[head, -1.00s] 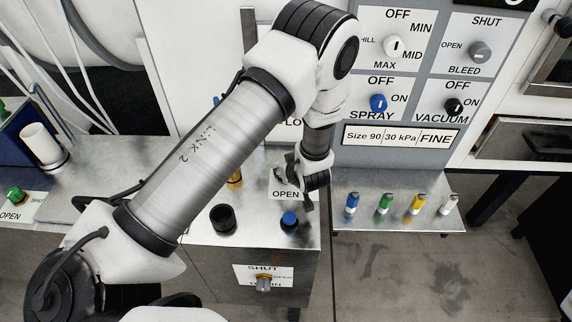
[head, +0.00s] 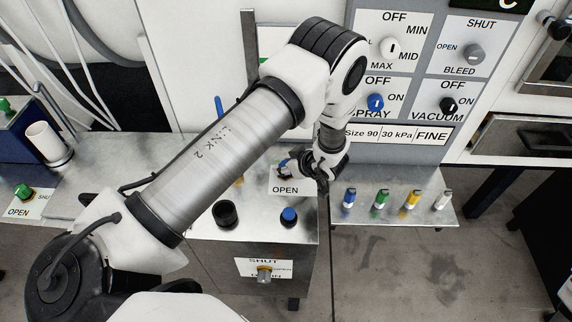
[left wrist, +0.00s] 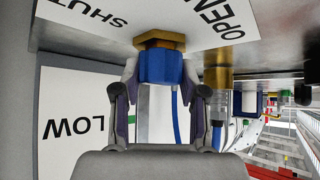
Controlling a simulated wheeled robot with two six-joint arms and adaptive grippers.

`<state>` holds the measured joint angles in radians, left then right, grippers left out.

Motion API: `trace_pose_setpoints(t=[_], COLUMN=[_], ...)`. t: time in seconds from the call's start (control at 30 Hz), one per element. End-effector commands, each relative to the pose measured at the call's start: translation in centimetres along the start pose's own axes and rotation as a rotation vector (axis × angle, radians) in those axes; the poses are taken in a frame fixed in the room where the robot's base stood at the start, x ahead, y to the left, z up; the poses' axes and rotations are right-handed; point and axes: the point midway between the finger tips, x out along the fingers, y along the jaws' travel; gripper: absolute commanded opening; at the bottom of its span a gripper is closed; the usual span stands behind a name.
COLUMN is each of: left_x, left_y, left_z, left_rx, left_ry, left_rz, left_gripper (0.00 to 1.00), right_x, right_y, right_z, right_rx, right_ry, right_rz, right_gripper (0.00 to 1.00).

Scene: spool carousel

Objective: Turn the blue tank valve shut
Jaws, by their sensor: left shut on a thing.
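The blue tank valve knob (left wrist: 160,66) sits on a brass hex base in the left wrist view, under a white plate (left wrist: 130,22) reading SHUT and OPEN, upside down in that view. My left gripper (left wrist: 160,88) has a finger on each side of the knob and is shut on it. In the head view my left gripper (head: 308,168) is at the bench's back right, beside the OPEN label (head: 285,189). Only a little of the knob (head: 283,164) shows there. I cannot tell how far the knob is turned. My right gripper is in neither view.
A blue-topped knob (head: 288,215) and a black cup (head: 225,213) stand on the bench in front. Several coloured pegs (head: 380,200) stand on the shelf to the right. The panel (head: 420,80) with SPRAY and VACUUM knobs rises close behind the gripper.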

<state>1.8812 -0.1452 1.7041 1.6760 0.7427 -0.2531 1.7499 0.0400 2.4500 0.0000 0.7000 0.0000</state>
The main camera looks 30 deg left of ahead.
Motion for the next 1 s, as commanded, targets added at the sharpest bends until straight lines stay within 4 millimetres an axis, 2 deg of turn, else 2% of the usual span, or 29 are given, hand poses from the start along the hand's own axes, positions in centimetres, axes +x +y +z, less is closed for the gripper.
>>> trace_pose_setpoints(t=[0.1,0.13,0.2,0.57,0.83,1.0], left_x=[0.1,0.1,0.1,-0.5,-5.5,-7.3], left_y=[-0.1,-0.1,-0.1,0.0,0.1,0.0], left_z=[0.1,0.1,0.0,-0.1,-0.1,0.0], left_rx=[0.0,0.0,0.0,0.0,0.0,0.0], left_ry=[-0.001,0.0,0.0,0.001,0.002,-0.001], left_rz=[-0.002,-0.002,-0.001,0.001,0.003,0.0], left_gripper=[0.07,0.46,0.68,0.68,0.68,0.68], right_x=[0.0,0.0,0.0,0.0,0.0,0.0], right_y=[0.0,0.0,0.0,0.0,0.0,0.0], right_z=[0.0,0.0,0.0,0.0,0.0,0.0], right_rx=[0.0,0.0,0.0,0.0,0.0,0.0], right_ry=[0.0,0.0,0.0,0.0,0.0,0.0], right_rz=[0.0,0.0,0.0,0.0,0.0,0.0], right_gripper=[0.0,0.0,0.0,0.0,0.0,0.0])
